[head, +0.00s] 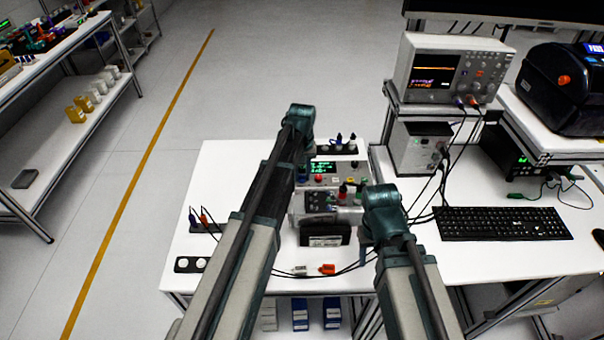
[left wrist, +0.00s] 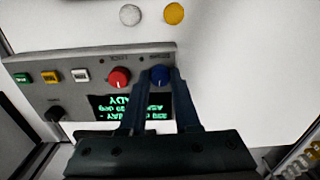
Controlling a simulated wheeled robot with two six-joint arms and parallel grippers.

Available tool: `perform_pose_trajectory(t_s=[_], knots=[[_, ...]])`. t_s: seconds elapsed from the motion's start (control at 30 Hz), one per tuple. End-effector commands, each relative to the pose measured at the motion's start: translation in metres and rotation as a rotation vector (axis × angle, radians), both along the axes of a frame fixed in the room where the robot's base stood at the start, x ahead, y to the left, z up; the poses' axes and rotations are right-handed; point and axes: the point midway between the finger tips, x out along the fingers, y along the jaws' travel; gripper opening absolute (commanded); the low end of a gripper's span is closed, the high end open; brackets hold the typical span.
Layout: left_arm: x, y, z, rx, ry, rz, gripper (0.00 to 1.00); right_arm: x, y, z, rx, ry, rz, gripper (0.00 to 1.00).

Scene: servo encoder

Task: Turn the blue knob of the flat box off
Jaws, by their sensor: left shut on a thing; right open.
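The flat box is a grey panel (left wrist: 88,70) with a green-lit display (left wrist: 128,107); its text is upside down in the left wrist view and reads READY in part. The blue knob (left wrist: 160,73) sits at the panel's end beside a red knob (left wrist: 118,77). My left gripper (left wrist: 159,80) is shut on the blue knob, one finger on each side. The knob's pointer mark is too small to read. In the head view the flat box (head: 350,170) is partly behind my left arm, which hides the blue knob. My right gripper (head: 366,232) is open, low over the table's front right; its fingertips are unclear.
A second device with coloured terminals (head: 318,202) and a black box (head: 325,236) stand in front of the flat box. A keyboard (head: 502,223) lies right.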

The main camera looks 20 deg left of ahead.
Motion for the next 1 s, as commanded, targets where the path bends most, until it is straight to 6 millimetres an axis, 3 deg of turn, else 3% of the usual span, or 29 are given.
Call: perform_pose_trajectory(t_s=[0.33,0.87,0.9,1.0], knots=[[-0.0001,-0.0001,-0.0001,0.000,0.000,0.125,0.00,0.0000,0.0000,-0.0001,0.000,0.000,0.000,0.50],[-0.0002,-0.0002,-0.0001,0.000,0.000,0.147,0.00,0.0000,0.0000,-0.0001,0.000,0.000,0.000,0.50],[-0.0002,-0.0002,-0.0001,0.000,0.000,0.146,0.32,0.0000,0.0000,-0.0001,0.000,0.000,0.000,0.50],[-0.0002,-0.0002,-0.0001,0.000,0.000,0.146,0.50,0.0000,0.0000,-0.0001,0.000,0.000,0.000,0.50]])
